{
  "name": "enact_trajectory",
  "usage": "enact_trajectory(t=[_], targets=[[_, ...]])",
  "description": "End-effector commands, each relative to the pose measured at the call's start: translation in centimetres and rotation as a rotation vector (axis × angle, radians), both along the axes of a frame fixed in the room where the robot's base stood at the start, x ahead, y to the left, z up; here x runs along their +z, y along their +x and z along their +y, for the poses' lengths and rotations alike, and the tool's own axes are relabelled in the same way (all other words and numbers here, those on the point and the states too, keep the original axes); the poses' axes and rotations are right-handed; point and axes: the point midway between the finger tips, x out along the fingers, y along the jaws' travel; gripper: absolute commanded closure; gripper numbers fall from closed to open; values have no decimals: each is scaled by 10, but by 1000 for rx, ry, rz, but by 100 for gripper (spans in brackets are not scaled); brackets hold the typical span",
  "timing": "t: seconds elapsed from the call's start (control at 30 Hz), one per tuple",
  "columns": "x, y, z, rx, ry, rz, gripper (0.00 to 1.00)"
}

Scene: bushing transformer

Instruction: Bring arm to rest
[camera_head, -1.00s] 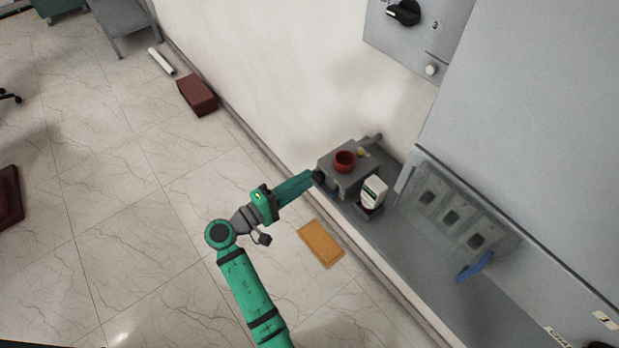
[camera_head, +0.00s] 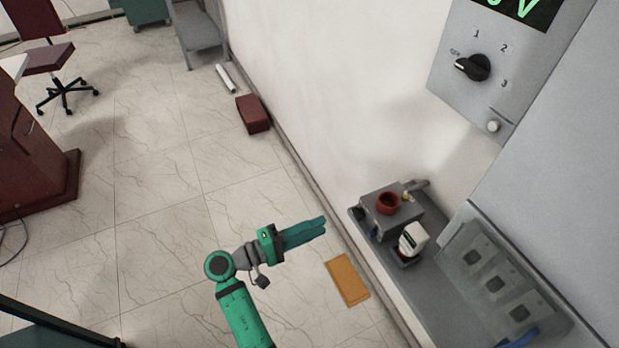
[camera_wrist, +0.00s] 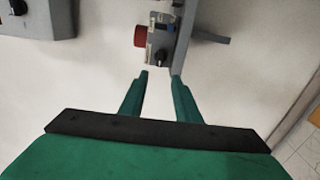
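My green arm reaches up from the bottom of the head view, with my gripper (camera_head: 322,226) extended to the right over the floor. It is to the left of the grey bench and apart from it. In the wrist view, the two teal fingers of my gripper (camera_wrist: 160,76) stand apart with nothing between them. A grey device with a red cup-like part (camera_head: 388,203) sits on the bench beyond the fingertips. It also shows in the wrist view as a red part (camera_wrist: 140,36), past the fingertips.
A white bottle (camera_head: 413,238) stands beside the device. A clear cover (camera_head: 470,250) and a wall panel with a black knob (camera_head: 472,67) are at right. An orange board (camera_head: 347,280) and a dark red box (camera_head: 253,114) lie on the floor.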

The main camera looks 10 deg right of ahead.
Motion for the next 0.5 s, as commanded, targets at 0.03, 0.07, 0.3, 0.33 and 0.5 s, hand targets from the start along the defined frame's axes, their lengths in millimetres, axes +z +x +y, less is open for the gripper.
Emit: enact_trajectory(t=[0.03,0.07,0.3,0.33,0.5], targets=[[0,0,0,0,0,0,70],[0,0,0,1,0,0,70],[-20,-4,-5,49,26,27,70],[-28,-5,-7,70,39,36,70],[-89,-23,-12,231,154,96,70]])
